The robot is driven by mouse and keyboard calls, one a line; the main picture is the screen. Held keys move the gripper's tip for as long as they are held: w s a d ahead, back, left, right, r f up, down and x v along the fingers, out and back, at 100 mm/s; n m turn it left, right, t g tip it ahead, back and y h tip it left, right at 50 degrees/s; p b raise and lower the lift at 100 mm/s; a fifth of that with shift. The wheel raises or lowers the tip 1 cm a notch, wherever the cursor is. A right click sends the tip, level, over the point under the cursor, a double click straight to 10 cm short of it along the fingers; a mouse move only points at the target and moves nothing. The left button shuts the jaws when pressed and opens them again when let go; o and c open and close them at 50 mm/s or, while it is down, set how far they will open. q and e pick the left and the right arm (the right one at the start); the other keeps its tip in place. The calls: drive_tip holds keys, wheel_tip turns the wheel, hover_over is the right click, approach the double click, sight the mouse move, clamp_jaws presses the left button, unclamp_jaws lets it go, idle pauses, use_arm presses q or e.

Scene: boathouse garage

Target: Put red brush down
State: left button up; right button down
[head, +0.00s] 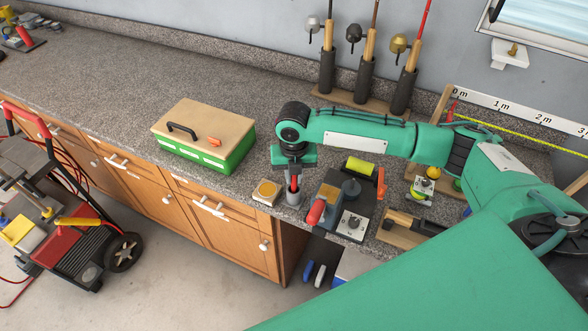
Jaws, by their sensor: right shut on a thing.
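My right arm reaches in from the right, and its gripper (293,173) points down over the counter's front part. It is shut on the red brush (294,184), which is upright and mostly hidden by the fingers. The brush's lower end is at a small grey cup (293,198) on the counter. I cannot tell how deep inside the cup it is. My left gripper is not in view.
A green toolbox (238,152) with a wooden lid stands left of the cup. A small yellow-topped box (267,192) is beside the cup. A dark tool station (345,207) with a red handle stands close on the right.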

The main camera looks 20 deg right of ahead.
drive_tip(key=shift+f, duration=0.3)
drive_tip(key=shift+f, duration=0.25)
drive_tip(key=c, duration=1.3)
unclamp_jaws()
drive_tip(key=shift+r, duration=0.1)
wheel_tip(320, 180, up, 12)
drive_tip(key=b, duration=0.3)
drive_tip(key=shift+w+b, duration=0.1)
drive_tip(key=shift+b, duration=0.25)
drive_tip(key=shift+r, duration=0.85)
